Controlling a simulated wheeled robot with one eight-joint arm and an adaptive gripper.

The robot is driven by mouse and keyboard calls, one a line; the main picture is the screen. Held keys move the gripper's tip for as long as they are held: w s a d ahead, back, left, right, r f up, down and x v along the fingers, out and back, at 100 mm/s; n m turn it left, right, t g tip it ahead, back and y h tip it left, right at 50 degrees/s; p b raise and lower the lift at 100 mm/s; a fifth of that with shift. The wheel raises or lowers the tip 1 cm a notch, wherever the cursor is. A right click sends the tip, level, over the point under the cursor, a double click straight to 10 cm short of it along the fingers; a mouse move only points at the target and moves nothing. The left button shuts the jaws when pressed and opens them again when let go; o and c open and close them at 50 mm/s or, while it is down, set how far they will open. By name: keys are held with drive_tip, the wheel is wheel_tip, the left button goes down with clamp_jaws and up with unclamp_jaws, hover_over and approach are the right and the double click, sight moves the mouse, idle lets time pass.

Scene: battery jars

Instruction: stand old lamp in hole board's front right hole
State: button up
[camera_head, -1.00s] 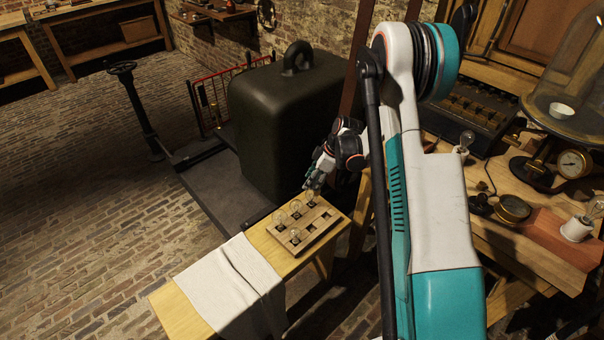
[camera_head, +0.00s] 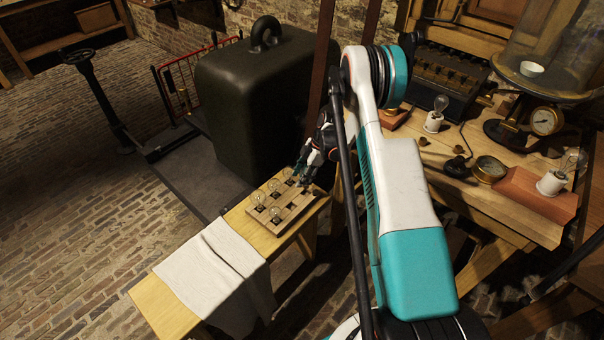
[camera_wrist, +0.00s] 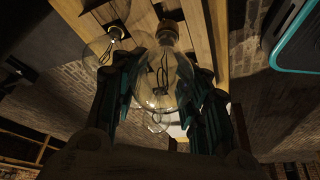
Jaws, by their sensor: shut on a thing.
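The wooden hole board (camera_head: 290,213) lies on the light wooden bench, with several clear glass lamps on it. My gripper (camera_head: 302,178) is at the board's far end in the head view. In the wrist view my gripper (camera_wrist: 165,95) is shut on a clear glass lamp (camera_wrist: 160,78), with a finger on each side of its bulb. The lamp's brass base points at the board, which also shows in the wrist view (camera_wrist: 195,15). I cannot tell whether the base is in a hole. Another lamp (camera_wrist: 103,47) stands close beside it, left in the wrist view.
A white cloth (camera_head: 213,262) drapes over the bench's near part. A large dark cabinet (camera_head: 255,110) stands just behind the board. On the right, a workbench holds lamps in white holders (camera_head: 433,122), a brass gauge (camera_head: 546,121) and a glass dome.

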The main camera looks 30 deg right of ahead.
drive_tip(key=shift+f, duration=0.75)
drive_tip(key=shift+f, duration=1.65)
idle(0.7)
drive_tip(key=o, duration=1.3)
drive_tip(key=shift+o, duration=0.2)
drive_tip(key=v, duration=0.7)
drive_tip(key=shift+d+r, duration=0.1)
drive_tip(key=shift+r, duration=0.1)
